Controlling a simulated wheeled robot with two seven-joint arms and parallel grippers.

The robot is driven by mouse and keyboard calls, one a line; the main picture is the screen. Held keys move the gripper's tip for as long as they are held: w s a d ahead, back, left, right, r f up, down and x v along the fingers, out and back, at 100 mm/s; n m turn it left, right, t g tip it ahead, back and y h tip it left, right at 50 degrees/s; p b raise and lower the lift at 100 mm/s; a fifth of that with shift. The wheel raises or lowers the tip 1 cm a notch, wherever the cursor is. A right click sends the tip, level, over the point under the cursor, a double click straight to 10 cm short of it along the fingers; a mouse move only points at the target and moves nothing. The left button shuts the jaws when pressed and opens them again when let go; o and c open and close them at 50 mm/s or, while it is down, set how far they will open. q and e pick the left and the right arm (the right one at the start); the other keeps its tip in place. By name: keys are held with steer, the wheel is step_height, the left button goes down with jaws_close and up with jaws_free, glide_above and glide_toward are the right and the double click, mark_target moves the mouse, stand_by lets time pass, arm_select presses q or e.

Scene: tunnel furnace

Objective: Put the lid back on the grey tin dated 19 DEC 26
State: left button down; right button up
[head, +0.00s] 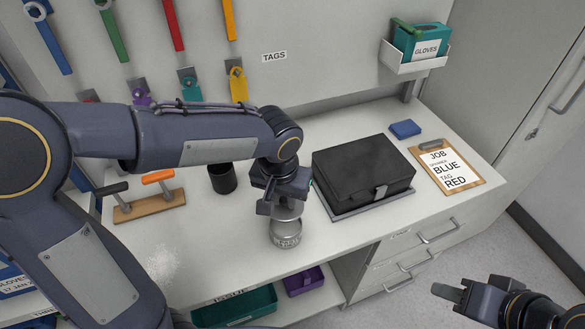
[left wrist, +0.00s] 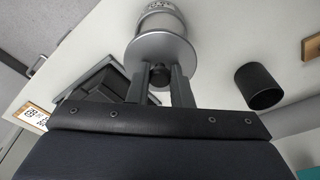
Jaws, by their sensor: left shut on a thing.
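A grey tin (head: 285,236) stands on the white bench near its front edge, with a printed band too small to read for certain. A round grey lid (left wrist: 160,54) with a dark knob (left wrist: 160,75) is directly over the tin, which also shows behind it in the left wrist view (left wrist: 160,20). My left gripper (head: 284,197) points down and is shut on the lid's knob, one finger on each side. The lid looks roughly level; I cannot tell whether it touches the tin's rim. My right gripper (head: 452,294) is at the lower right, away from the bench, its jaws unclear.
A black case (head: 362,168) stands right of the tin, a black cup (head: 222,178) to its left. A wooden rack (head: 150,206) with handles is further left. A clipboard (head: 447,166) and blue block (head: 405,129) lie at the right. Open bins (head: 235,308) sit below the bench.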

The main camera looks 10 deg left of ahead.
arm_select(q)
steer(key=shift+f+b, duration=2.6)
steer(key=shift+f, duration=0.55)
steer(key=shift+f+b, duration=0.15)
steer(key=shift+b, duration=0.3)
stand_by(0.3)
steer(key=c, duration=1.2)
jaws_free()
steer(key=shift+o, duration=0.3)
steer(key=o, duration=0.4)
